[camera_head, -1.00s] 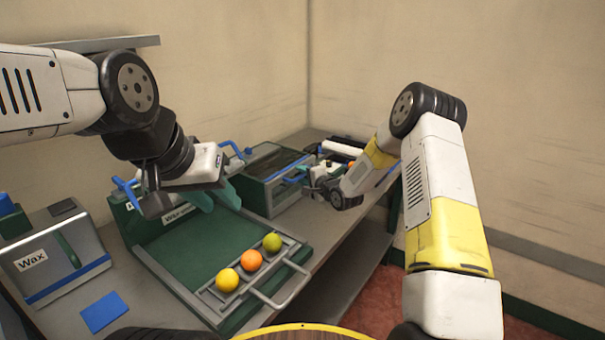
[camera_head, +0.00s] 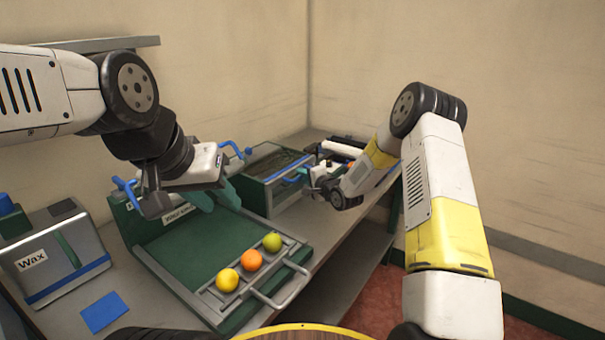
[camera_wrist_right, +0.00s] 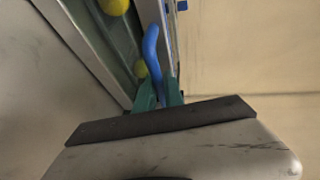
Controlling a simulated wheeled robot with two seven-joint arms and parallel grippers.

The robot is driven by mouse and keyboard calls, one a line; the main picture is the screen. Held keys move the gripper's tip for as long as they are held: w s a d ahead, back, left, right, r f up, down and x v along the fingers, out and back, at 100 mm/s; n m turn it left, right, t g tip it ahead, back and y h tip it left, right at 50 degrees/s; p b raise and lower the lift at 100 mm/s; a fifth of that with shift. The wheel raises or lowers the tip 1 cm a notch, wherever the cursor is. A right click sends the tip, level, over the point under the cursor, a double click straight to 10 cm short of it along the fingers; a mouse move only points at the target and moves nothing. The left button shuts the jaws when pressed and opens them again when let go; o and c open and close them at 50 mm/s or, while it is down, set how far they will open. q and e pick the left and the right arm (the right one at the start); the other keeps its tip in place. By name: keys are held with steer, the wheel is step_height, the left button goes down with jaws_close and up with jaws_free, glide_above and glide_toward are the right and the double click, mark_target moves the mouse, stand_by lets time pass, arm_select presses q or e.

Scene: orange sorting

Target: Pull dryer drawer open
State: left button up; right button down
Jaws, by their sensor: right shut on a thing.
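The dryer appears to be the green and grey box (camera_head: 268,202) at the back of the bench, with a dark opening on top. A blue handle (camera_head: 293,179) is on its right side. My right gripper (camera_head: 310,178) is at this handle. In the right wrist view, the green fingers (camera_wrist_right: 160,93) are shut on the blue handle (camera_wrist_right: 152,50), beside a grey-rimmed channel (camera_wrist_right: 80,40). My left gripper (camera_head: 216,196) hangs over the green tray, its teal fingers apart and empty.
A green tray (camera_head: 192,262) holds a yellow, an orange and a yellow-green ball (camera_head: 272,242) near its front. A grey Wax box (camera_head: 50,280) and a blue pad (camera_head: 104,313) are at left.

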steer(key=shift+d, duration=0.1)
stand_by(0.7)
steer(key=s+d, duration=1.1)
steer(key=d, duration=0.4)
steer(key=shift+s+d, duration=0.2)
steer(key=shift+d, duration=0.05)
steer(key=c, duration=1.5)
jaws_free()
steer(key=shift+o, duration=0.2)
steer(key=shift+d, duration=0.1)
steer(key=v, duration=0.7)
steer(key=shift+s, duration=0.3)
steer(key=shift+d+r, duration=0.1)
